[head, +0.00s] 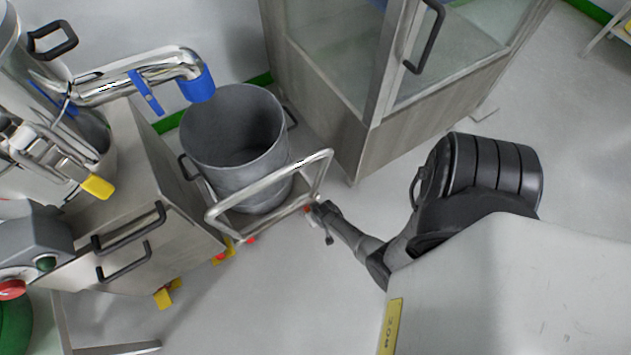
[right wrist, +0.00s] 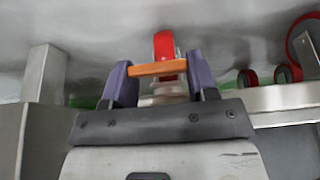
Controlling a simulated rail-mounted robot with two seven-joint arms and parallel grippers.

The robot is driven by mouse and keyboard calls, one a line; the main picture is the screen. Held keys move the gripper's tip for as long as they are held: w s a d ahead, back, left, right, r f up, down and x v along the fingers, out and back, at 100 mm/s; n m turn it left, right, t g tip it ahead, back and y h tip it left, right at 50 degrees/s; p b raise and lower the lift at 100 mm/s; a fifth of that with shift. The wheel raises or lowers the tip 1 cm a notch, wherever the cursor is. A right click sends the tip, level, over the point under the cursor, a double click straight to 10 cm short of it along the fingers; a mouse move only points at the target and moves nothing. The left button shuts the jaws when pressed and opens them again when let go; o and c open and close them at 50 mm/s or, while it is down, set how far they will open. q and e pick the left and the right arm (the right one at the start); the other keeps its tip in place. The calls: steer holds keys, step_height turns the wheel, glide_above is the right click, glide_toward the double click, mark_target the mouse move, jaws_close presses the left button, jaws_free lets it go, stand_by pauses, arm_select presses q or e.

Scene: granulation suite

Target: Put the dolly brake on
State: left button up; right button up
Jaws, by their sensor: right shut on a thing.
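The dolly (head: 212,217) is a low metal frame with a raised tubular push handle, and a grey steel drum (head: 237,145) stands on it. My right gripper (head: 316,210) is low at the dolly's near right corner. In the right wrist view its two purple fingers (right wrist: 160,78) are shut on an orange brake lever (right wrist: 157,69), which lies crosswise between them. A red caster wheel (right wrist: 164,45) shows just behind the lever. The lever is tiny in the head view, so its tilt is hard to tell there. My left gripper is not in view.
A glass-fronted cabinet (head: 335,85) stands behind and right of the dolly. A steel cabinet (head: 150,215) with black handles stands close on the left. A pipe with a blue end (head: 198,86) hangs over the drum's rim. The floor (head: 280,290) in front is clear.

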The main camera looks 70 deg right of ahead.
steer(key=c, duration=0.3)
steer(key=shift+f, duration=0.1)
steer(key=shift+s+a+f+t+h, duration=0.15)
steer(key=shift+f+t+h, duration=0.15)
steer(key=shift+t+h, duration=0.2)
steer(key=shift+s+a+f+t+h, duration=0.15)
steer(key=shift+f+t+h, duration=0.1)
steer(key=shift+t+h, duration=0.25)
steer(key=shift+f+t+h, duration=0.7)
steer(key=shift+t+h, duration=0.3)
steer(key=shift+t, duration=0.3)
steer(key=shift+f+t+h, duration=0.2)
steer(key=shift+t+h, duration=0.2)
